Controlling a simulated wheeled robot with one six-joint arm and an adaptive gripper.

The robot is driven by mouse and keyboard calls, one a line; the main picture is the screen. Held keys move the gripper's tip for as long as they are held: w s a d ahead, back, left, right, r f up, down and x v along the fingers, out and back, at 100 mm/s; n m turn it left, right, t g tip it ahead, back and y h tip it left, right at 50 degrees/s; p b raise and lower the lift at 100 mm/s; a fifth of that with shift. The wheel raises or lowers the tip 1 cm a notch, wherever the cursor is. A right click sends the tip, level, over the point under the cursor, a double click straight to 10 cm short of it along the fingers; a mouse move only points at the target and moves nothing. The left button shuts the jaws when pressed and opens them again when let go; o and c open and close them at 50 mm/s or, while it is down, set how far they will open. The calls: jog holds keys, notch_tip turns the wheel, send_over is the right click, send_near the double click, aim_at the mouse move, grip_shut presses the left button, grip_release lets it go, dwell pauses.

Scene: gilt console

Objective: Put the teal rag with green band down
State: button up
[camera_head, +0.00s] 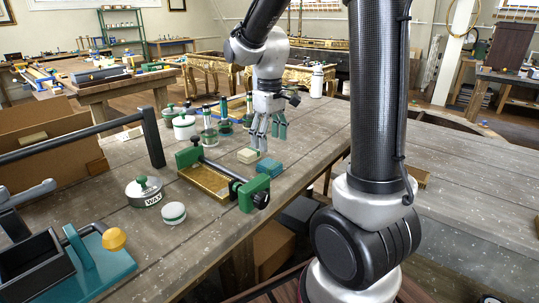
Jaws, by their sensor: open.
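A small folded teal item (269,168), which looks like the teal rag, lies flat on the grey wooden bench (310,140) near its right edge. I cannot make out its green band at this size. My gripper (270,142) points down above the bench, just behind the teal item in the picture and apart from it. Its fingers are spread and I see nothing between them.
A cream block (248,156) lies close by my gripper. A brass tray with a green-ended black bar (207,182) stands in front. Jars (184,127) stand to the left, with a lidded wax tin (144,192) nearer. Bare bench lies right of my gripper.

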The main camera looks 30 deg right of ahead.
jog(key=s+d+r+m+t, duration=0.1)
jog(key=s+r+m+t, duration=0.1)
jog(key=s+r, duration=0.75)
jog(key=s+f+m+t, duration=0.1)
jog(key=s+m+t, duration=0.1)
jog(key=s, duration=0.8)
jog(key=shift+d, duration=0.3)
jog(key=shift+s, duration=0.1)
